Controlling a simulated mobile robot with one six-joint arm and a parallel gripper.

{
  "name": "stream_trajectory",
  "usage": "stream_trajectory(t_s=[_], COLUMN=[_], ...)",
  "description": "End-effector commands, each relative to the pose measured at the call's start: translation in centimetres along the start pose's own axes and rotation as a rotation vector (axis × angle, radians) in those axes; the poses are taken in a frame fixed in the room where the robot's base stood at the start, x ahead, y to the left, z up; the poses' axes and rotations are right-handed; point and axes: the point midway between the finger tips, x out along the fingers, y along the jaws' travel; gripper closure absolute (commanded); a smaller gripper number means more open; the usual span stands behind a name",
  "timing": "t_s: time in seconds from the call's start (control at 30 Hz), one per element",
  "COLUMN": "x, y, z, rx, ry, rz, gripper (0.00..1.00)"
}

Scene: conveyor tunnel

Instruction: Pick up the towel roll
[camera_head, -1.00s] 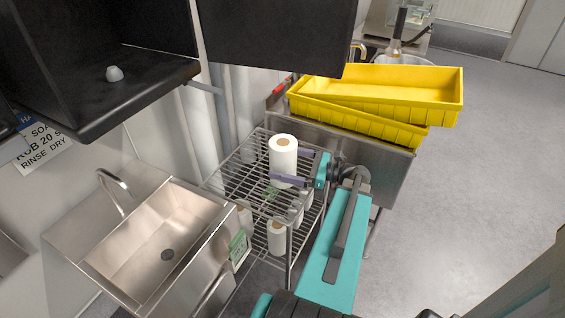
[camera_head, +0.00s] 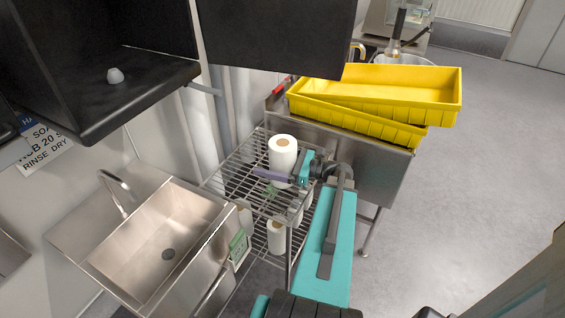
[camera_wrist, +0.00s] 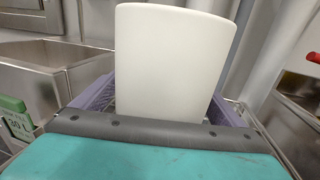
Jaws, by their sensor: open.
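The white towel roll (camera_head: 283,154) stands upright on the top shelf of the wire rack. In the wrist view the roll (camera_wrist: 170,62) fills the middle, between the two purple fingers. My gripper (camera_head: 279,170) is open around the roll, with one finger on its near side and the other mostly hidden behind it. In the wrist view my gripper (camera_wrist: 165,100) has a finger at each side of the roll. I cannot tell whether either finger touches it.
The wire rack (camera_head: 238,163) holds more white rolls (camera_head: 276,236) on its lower shelf. A steel sink (camera_head: 160,235) is at the left. Black cabinets hang above. Open floor (camera_head: 470,150) lies at the right.

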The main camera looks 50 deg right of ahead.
Motion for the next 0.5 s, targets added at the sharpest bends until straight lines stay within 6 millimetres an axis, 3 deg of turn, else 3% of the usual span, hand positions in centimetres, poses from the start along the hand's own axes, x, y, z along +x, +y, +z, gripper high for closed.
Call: stream_trajectory(t_s=[0.27,0.5], x=[0.02,0.04], y=[0.02,0.03], z=[0.02,0.02], rx=[0.000,0.000], ry=[0.000,0.000], rz=[0.001,0.001], gripper=[0.08,0.45])
